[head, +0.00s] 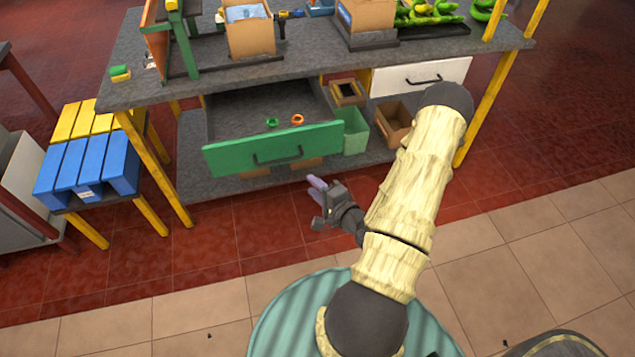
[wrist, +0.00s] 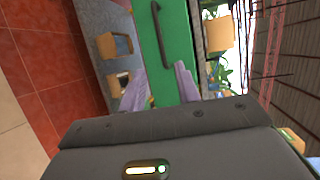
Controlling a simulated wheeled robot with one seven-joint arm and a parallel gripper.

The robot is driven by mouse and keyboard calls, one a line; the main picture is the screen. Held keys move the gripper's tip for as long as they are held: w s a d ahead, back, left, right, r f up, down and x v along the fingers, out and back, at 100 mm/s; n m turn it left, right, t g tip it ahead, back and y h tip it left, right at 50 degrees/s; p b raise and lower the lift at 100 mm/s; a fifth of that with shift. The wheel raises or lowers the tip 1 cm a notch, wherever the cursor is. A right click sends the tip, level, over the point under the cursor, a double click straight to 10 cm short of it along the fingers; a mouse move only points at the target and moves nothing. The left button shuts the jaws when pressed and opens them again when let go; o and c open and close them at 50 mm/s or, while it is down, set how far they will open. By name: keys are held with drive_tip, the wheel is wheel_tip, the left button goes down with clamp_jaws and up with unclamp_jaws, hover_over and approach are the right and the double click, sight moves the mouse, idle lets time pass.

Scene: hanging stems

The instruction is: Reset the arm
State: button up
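My gripper (head: 316,187) is in front of the workbench, a little below and right of the open green drawer (head: 225,155). In the wrist view my gripper (wrist: 158,82) shows two pale purple fingers spread apart with nothing between them. Beyond the fingers is the green drawer front (wrist: 172,88) with its dark handle (wrist: 160,35). The gripper appears apart from the handle. My arm is bent, with its elbow high at the right in the head view.
The drawer holds a green ring (head: 272,122) and an orange ring (head: 297,119). A white drawer (head: 420,76) is shut. Bins and boxes (head: 393,122) stand on the lower shelf. Blue and yellow crates (head: 88,165) stand left. The tiled floor in front is clear.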

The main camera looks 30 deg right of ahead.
drive_tip(key=shift+s, duration=0.35)
drive_tip(key=shift+r, duration=0.1)
idle(0.3)
drive_tip(key=w+a+r+n+g+h+p, duration=0.15)
drive_tip(key=a+r+n+g+p, duration=0.25)
drive_tip(key=r+n+g+p, duration=0.6)
drive_tip(key=s+a+r+n+g, duration=0.1)
drive_tip(key=s+a+r+n, duration=0.2)
drive_tip(key=r, duration=0.5)
drive_tip(key=s+a+r+n+g, duration=0.2)
drive_tip(key=s+a+r+n, duration=0.2)
drive_tip(key=r, duration=0.4)
drive_tip(key=s+a, duration=0.1)
drive_tip(key=a, duration=0.1)
drive_tip(key=shift+s+a+r+n+p, duration=0.2)
drive_tip(key=shift+a+r+n+p, duration=0.1)
drive_tip(key=shift+a+r+p, duration=0.05)
